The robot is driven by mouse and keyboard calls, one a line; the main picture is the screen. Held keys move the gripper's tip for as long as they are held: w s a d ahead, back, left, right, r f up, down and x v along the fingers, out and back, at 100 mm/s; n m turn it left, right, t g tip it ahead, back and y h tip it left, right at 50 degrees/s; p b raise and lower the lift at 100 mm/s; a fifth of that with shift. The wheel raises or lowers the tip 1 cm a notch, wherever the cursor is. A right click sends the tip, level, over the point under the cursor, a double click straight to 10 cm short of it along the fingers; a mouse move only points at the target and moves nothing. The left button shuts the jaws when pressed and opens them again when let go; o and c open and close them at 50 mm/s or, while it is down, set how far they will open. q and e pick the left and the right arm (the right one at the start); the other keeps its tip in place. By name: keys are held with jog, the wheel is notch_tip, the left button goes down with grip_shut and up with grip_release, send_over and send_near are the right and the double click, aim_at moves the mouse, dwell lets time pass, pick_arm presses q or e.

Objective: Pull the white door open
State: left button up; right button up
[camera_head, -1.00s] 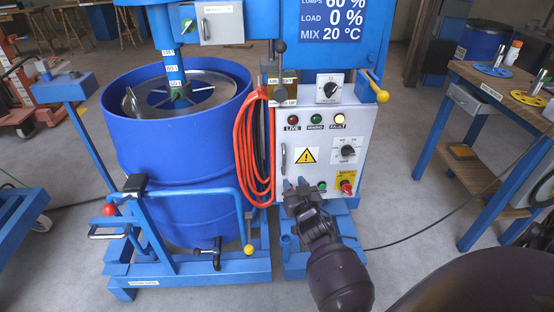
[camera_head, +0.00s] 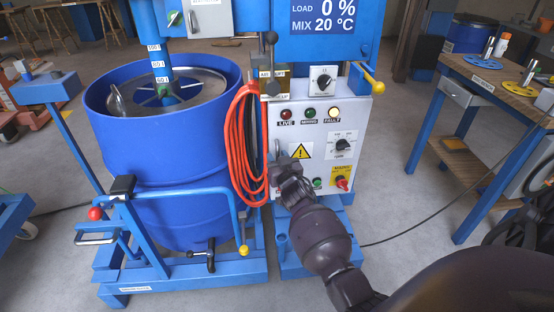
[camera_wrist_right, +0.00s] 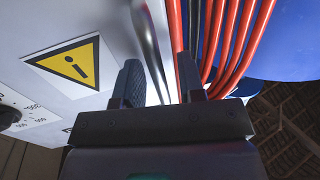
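The white door (camera_head: 320,118) is the front of the control cabinet, with lamps, knobs and a yellow warning sign. It looks shut. Its slim metal handle (camera_head: 277,150) stands upright at the door's left edge. My right gripper (camera_head: 281,168) is at the handle's lower part and hides some of it. In the right wrist view, the two dark fingers (camera_wrist_right: 158,82) are apart, and the shiny handle (camera_wrist_right: 148,45) runs down between them; I cannot tell whether either finger touches it. My left gripper is not in view.
Orange hoses (camera_head: 240,150) hang just left of the handle. A blue drum (camera_head: 160,150) stands further left on a blue frame with a yellow-knobbed bar (camera_head: 243,250). A workbench (camera_head: 500,85) is at the right. Open floor (camera_head: 400,205) lies between cabinet and workbench.

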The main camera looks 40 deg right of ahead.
grip_shut()
dwell(0.3)
